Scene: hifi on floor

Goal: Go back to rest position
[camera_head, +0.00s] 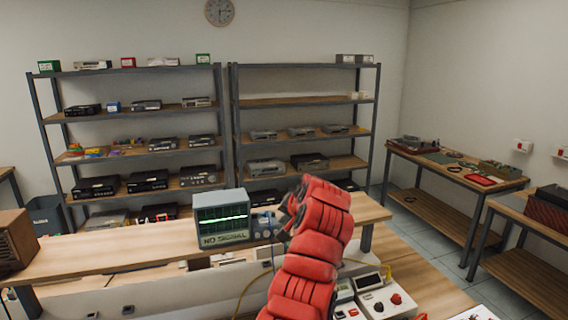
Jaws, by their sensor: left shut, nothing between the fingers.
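My left arm, in red segmented covers, rises from the bottom middle of the head view. My left gripper (287,213) is at its upper end, small and dark and partly hidden by the red covers. It is shut and empty, in front of the raised wooden shelf of the bench, just right of the grey monitor. My right gripper is out of view.
A grey monitor reading "NO SIGNAL" (222,218) stands on the raised bench shelf (110,250). Shelving racks (225,120) stand behind; a side table (455,178) stands right.

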